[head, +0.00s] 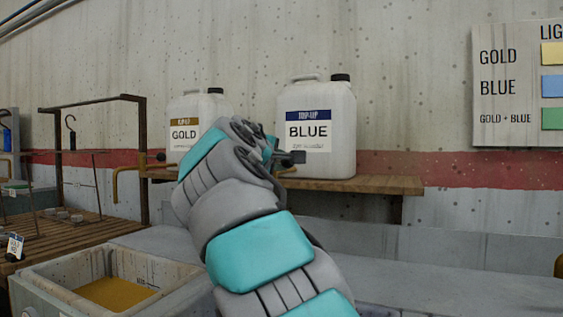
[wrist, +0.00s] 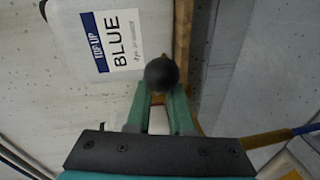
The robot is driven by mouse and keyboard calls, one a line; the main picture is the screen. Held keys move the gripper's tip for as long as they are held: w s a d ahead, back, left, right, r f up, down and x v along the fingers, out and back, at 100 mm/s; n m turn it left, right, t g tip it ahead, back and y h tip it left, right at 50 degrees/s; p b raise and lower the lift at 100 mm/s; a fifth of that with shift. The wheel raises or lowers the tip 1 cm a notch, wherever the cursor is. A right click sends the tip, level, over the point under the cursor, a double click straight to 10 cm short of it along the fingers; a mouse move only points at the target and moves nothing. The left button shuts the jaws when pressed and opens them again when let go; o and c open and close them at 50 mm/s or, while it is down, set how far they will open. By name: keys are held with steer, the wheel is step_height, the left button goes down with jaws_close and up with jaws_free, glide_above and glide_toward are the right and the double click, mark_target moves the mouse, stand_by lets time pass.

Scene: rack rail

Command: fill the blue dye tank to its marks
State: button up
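A white jug labelled TOP-UP BLUE (head: 318,130) stands on a wooden shelf; it also shows in the wrist view (wrist: 120,75). A dark round knob (wrist: 162,73) covers the fingertips in the wrist view; a dark knob (head: 298,157) also shows at the foot of the blue jug. My gripper (wrist: 162,92) has its green fingers at this knob, with a gap between them. Whether they grip it or only stand around it is unclear. In the head view my arm hides the fingers. I cannot make out a blue dye tank or its marks.
A tank of gold dye (head: 60,272) stands at lower left, with marks on its inner wall. A GOLD jug (head: 198,108) stands left on the shelf (head: 375,184). A dark rack (head: 97,100) is at left. A colour chart (head: 515,85) hangs at right.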

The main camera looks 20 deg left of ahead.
jaws_close()
stand_by(1.0)
